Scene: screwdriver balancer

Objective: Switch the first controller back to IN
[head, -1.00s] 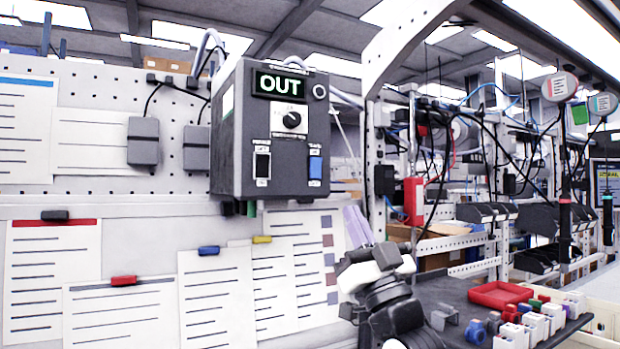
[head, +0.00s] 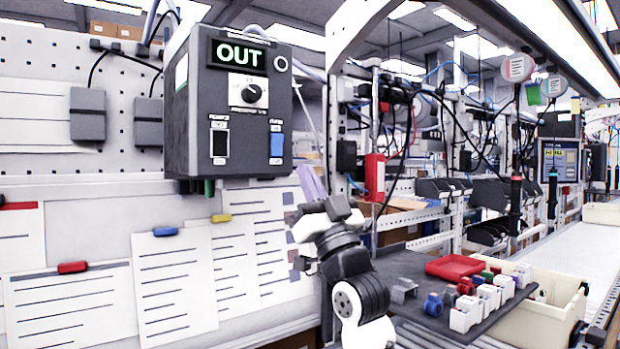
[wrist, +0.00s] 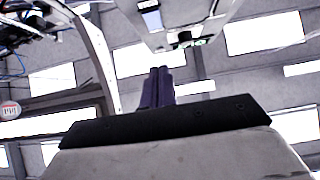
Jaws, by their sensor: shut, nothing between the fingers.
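The controller (head: 228,108) is a dark grey box on the pegboard wall, left of centre in the head view. Its display (head: 238,56) reads OUT in green. Below the display is a round knob (head: 251,93). A black rocker switch (head: 219,143) is at lower left and a blue one (head: 277,145) at lower right. My gripper (head: 308,180) has purple fingers, is shut and empty, and stands below and right of the box, apart from it. In the wrist view the shut fingers (wrist: 161,82) point up, with the box's underside (wrist: 180,30) at the top.
Paper sheets (head: 180,285) with coloured clips hang on the wall below the box. To the right, a dark shelf holds a red tray (head: 458,267) and several small coloured parts. Two screwdrivers (head: 515,205) hang from balancers (head: 517,67). Space in front of the box looks clear.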

